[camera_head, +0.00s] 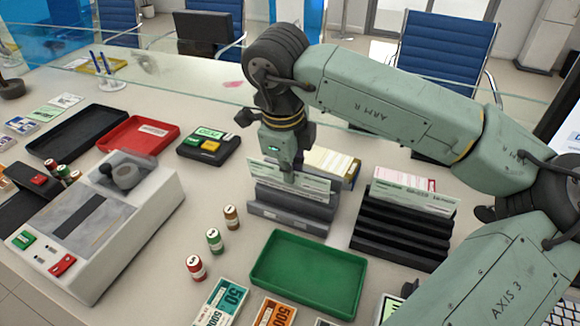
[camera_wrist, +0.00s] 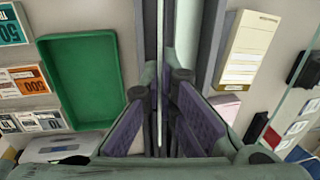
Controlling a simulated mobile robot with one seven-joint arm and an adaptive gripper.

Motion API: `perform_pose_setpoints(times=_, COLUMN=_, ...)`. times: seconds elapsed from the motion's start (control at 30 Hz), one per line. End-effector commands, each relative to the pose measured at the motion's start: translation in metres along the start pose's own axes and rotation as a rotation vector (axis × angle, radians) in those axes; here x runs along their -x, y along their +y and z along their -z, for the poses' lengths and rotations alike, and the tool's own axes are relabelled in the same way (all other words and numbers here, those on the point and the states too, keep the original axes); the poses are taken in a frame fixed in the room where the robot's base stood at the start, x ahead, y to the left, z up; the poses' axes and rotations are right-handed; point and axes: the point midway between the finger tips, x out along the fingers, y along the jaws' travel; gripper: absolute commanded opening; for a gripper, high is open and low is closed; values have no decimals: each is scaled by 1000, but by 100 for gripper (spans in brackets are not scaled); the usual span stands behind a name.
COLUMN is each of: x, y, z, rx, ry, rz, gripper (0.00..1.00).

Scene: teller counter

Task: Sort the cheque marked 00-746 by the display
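A pale green-white cheque (camera_head: 310,186) stands upright in a slot of the grey holder (camera_head: 290,219); its number is too small to read. My gripper (camera_head: 287,176) is over the cheque's top edge, pointing down. In the wrist view my gripper (camera_wrist: 161,95) has its two purple-padded fingers apart, with the cheque's thin edge (camera_wrist: 162,60) running between them. I see no clear grip on it. Another cheque (camera_head: 415,200) stands in the black stepped rack (camera_head: 400,238) to the right. A screen (camera_head: 566,135) shows partly at the right edge; its content is not readable.
An empty green tray (camera_head: 309,274) lies in front of the holder. Several ink-stamp-like cylinders (camera_head: 214,240) stand left of it, beside a grey machine (camera_head: 98,225). Banknote bundles (camera_head: 220,303) lie at the front. A red tray (camera_head: 138,135) and a glass screen are behind.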

Motion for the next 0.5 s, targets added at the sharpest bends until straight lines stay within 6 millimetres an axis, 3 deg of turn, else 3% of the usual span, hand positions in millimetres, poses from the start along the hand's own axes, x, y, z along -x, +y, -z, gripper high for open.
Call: perform_pose_setpoints(times=0.5, x=-27, y=5, z=0, rx=0, ry=-1, rz=-1, gripper=0)
